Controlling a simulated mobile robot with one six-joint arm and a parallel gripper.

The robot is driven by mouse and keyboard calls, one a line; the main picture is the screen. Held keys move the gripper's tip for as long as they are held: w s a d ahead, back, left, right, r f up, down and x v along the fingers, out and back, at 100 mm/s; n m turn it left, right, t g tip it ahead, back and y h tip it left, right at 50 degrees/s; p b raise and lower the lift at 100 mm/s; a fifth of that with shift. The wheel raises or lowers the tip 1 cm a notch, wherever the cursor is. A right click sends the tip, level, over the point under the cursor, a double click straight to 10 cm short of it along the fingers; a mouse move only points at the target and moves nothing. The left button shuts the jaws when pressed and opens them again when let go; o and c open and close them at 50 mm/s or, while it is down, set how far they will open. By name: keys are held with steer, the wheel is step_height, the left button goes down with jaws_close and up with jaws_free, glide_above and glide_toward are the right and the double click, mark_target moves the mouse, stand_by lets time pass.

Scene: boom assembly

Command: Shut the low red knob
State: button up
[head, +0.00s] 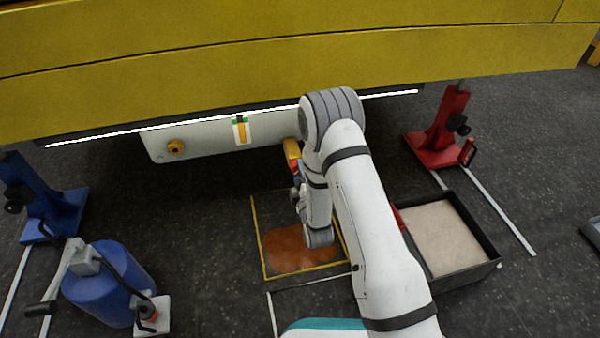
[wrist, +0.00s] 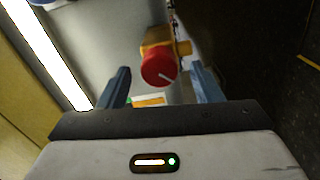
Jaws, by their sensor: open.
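The red knob (wrist: 160,68) has a white line on its face and sits on a yellow body in the wrist view. It lies ahead of my gripper (wrist: 160,87), between the lines of the two fingers. My gripper is open, with nothing between the fingers. In the head view the yellow body (head: 292,149) shows under the yellow boom, beside my arm. My arm hides most of the knob and gripper there.
The yellow boom (head: 250,70) spans overhead, with a light strip below it. A brown spill (head: 290,248) lies in a yellow-edged frame on the floor. A sand-filled box (head: 468,277), a red stand (head: 436,135), a blue stand (head: 45,205) and a blue drum (head: 100,285) stand around.

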steer(key=p+v, duration=0.2)
steer(key=v, duration=0.4)
steer(key=shift+s, duration=0.4)
steer(key=shift+d+r, duration=0.1)
